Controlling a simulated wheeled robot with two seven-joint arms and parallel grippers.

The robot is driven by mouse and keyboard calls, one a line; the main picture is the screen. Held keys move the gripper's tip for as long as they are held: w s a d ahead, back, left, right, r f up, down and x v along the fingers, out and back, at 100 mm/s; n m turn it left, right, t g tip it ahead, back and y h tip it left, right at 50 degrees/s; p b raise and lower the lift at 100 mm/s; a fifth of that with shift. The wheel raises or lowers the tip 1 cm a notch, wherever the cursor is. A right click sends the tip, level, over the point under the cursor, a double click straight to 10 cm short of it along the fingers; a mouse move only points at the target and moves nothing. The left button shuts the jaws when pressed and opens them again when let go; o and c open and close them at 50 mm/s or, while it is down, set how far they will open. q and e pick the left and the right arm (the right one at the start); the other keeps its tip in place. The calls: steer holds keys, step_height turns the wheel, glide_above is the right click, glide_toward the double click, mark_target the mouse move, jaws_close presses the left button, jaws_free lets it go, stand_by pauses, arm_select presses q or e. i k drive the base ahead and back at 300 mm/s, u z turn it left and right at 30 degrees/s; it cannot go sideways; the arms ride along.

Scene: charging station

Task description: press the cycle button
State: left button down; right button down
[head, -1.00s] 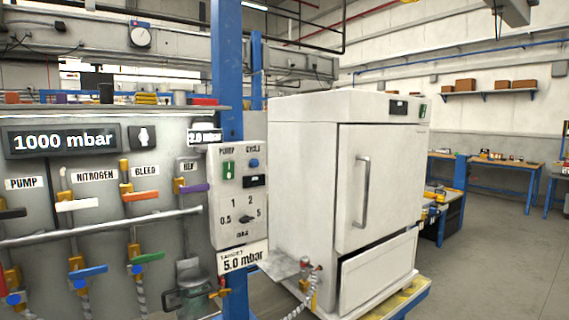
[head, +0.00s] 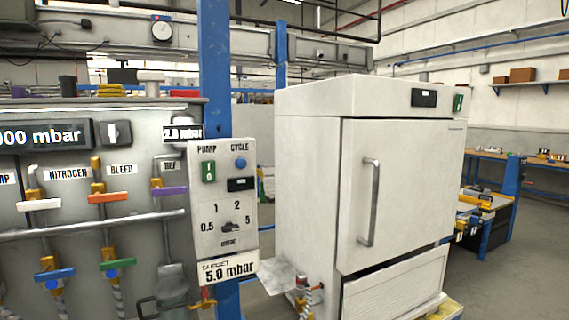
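The cycle button (head: 240,163) is a round blue button under the "CYCLE" label, at the upper right of the white control box (head: 223,215). A green pump switch (head: 208,172) is to its left. A small dark display (head: 241,184) sits just below the button. Lower on the box is a dark selector knob (head: 231,226) among the marks 0.5, 1, 2 and 5. A sign below reads "TARGET 5.0 mbar" (head: 228,270). Neither of my grippers is in view.
A white oven-like cabinet (head: 330,180) with a closed door stands right of the box. A small metal shelf (head: 272,277) juts out between them. The valve panel (head: 75,255) with pipes and coloured handles is at left. Open floor shows at far right.

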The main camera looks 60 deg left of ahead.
mark_target(241, 162)
steer(key=u, duration=0.15)
steer(key=i, duration=0.7)
steer(key=u, duration=1.05)
steer(key=i, duration=0.4)
steer(key=u, duration=0.4)
